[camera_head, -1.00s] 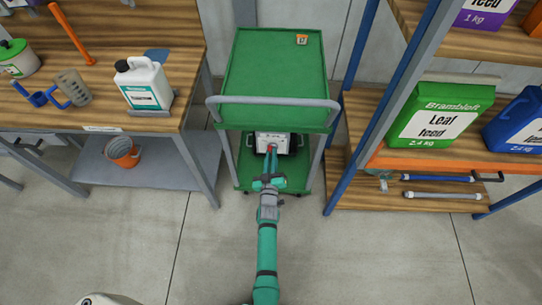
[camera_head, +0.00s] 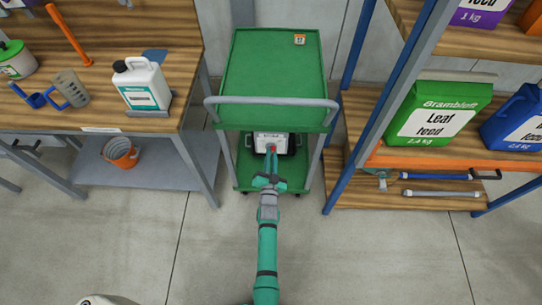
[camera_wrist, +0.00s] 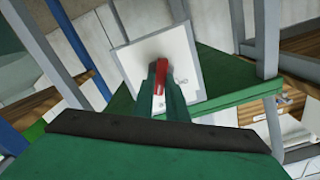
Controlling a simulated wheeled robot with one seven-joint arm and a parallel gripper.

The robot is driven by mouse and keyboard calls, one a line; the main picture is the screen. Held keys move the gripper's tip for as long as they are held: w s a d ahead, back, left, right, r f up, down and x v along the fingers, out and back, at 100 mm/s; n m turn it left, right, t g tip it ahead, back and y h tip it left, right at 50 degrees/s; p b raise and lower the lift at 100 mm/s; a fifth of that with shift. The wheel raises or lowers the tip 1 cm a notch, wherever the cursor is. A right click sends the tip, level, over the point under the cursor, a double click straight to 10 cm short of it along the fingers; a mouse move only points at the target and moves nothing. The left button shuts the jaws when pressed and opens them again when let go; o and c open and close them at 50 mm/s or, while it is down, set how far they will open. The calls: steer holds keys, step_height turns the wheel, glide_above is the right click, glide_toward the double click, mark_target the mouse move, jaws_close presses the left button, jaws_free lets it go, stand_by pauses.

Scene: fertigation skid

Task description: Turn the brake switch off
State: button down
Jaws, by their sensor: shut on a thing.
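The brake switch is a red handle (camera_wrist: 160,76) on the face of a white box (camera_wrist: 138,62). The box (camera_head: 288,143) stands on the lower shelf of a green cart, under its top. In the wrist view my gripper (camera_wrist: 161,88) is shut on the red handle, with a finger on each side of it. The handle is tilted relative to the box's edges in that view. In the head view my gripper (camera_head: 271,152) reaches in below the cart's handle bar, and a bit of red shows at its tips. The fingers cover part of the handle and the box's lettering.
The green cart (camera_head: 275,65) has a grey handle bar (camera_head: 235,100) across its front, above my arm. A workbench (camera_head: 185,60) with a white jug (camera_head: 140,85) is at left. A shelf rack with blue posts (camera_head: 352,125) is at right. The floor in front is clear.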

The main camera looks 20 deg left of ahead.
steer(key=shift+w+m, duration=0.1)
steer(key=shift+m, duration=1.5)
steer(key=c, duration=1.8)
jaws_free()
steer(key=shift+o, duration=0.2)
steer(key=shift+d, duration=0.15)
steer(key=v, duration=1)
steer(key=shift+s, duration=0.3)
